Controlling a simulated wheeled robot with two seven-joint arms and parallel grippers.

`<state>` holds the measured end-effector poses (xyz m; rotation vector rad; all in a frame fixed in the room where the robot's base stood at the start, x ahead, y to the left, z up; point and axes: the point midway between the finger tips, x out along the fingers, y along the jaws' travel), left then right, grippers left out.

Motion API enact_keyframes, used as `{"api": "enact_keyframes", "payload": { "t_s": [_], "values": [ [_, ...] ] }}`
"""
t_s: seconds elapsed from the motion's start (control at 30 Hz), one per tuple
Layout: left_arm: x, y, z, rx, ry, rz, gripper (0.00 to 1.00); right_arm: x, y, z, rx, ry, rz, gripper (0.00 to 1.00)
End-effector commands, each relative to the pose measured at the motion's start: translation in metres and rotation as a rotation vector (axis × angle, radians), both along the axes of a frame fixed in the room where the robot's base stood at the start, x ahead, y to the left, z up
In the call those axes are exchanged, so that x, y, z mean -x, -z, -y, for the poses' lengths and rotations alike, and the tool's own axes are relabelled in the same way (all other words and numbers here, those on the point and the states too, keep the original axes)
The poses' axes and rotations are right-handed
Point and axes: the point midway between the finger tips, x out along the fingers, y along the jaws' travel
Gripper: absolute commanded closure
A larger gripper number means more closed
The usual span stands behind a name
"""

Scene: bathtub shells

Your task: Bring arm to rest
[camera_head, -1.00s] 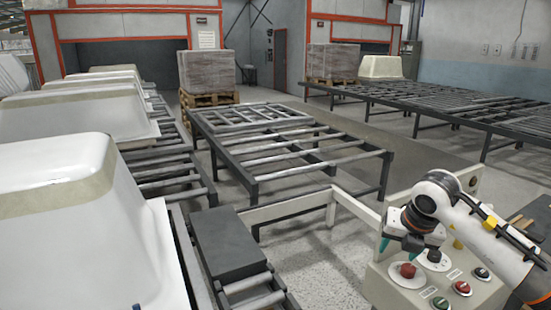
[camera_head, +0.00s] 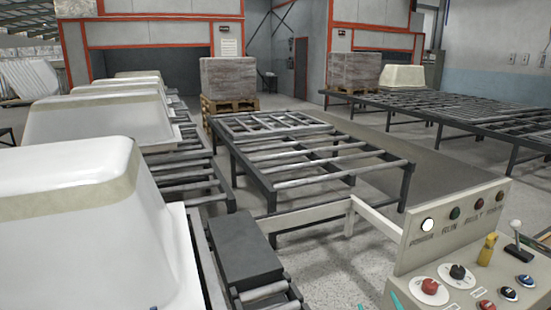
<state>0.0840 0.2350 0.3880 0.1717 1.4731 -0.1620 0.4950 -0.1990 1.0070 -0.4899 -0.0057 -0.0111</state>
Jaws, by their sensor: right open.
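My right gripper (camera_head: 378,304) shows only as teal fingertips at the bottom edge, just left of the control box. The tips are apart, with nothing seen between them; the rest of the gripper and its arm are out of view. The control box (camera_head: 449,296) stands at the lower right, with a red knob (camera_head: 429,286), a black knob (camera_head: 457,272), a yellow lever (camera_head: 488,249) and a black-based joystick (camera_head: 519,250). On its upright panel a white lamp (camera_head: 427,225) looks bright beside darker lamps. My left gripper is not in view.
White tub shells (camera_head: 75,225) stand upside down in a row on the left roller conveyor (camera_head: 190,181). A dark block (camera_head: 243,251) sits near its close end. An empty roller table (camera_head: 300,165) fills the middle. A pale rail (camera_head: 305,216) runs toward the control box.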

Motion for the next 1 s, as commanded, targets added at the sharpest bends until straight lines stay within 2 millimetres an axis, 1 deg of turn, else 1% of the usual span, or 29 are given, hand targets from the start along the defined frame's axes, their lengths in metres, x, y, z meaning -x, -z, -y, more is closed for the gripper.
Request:
{"api": "enact_keyframes", "payload": {
  "t_s": [0.03, 0.07, 0.1, 0.17, 0.2, 0.27, 0.3, 0.4, 0.47, 0.5, 0.63, 0.7, 0.87, 0.97, 1.0],
  "values": [
    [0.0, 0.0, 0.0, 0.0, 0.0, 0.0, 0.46, 0.019, 0.036, 0.011, -0.062, 0.064, -0.158, 0.46],
    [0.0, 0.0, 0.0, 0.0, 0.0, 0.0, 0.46, 0.03, 0.054, 0.016, -0.091, 0.093, -0.246, 0.46],
    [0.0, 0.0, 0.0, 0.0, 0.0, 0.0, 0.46, 0.046, 0.077, 0.022, -0.122, 0.128, -0.357, 0.46],
    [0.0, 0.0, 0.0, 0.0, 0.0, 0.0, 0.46, 0.071, 0.106, 0.025, -0.162, 0.162, -0.511, 0.46],
    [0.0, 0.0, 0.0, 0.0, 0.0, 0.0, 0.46, 0.087, 0.121, 0.026, -0.182, 0.177, -0.599, 0.46],
    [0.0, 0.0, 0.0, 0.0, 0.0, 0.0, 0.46, 0.11, 0.141, 0.026, -0.207, 0.192, -0.718, 0.46],
    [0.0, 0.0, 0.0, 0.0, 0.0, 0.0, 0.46, 0.125, 0.151, 0.025, -0.222, 0.197, -0.788, 0.46],
    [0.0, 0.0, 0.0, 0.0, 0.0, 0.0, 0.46, 0.16, 0.171, 0.021, -0.25, 0.202, -0.948, 0.46],
    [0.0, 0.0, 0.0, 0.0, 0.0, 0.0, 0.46, 0.181, 0.18, 0.017, -0.265, 0.198, -1.036, 0.46],
    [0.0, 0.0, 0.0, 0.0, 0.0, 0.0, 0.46, 0.195, 0.186, 0.015, -0.275, 0.197, -1.095, 0.46],
    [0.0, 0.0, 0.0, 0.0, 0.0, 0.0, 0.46, 0.238, 0.197, 0.007, -0.301, 0.176, -1.27, 0.46],
    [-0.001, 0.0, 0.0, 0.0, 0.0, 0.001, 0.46, 0.231, 0.217, 0.007, -0.295, 0.177, -1.277, 0.46],
    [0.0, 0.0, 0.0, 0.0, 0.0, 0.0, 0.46, 0.221, 0.263, 0.005, -0.292, 0.18, -1.293, 0.46],
    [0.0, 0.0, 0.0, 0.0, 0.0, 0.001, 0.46, 0.218, 0.295, 0.004, -0.289, 0.182, -1.306, 0.46],
    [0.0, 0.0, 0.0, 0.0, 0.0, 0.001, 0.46, 0.218, 0.31, 0.004, -0.288, 0.182, -1.311, 0.46]
  ]
}}
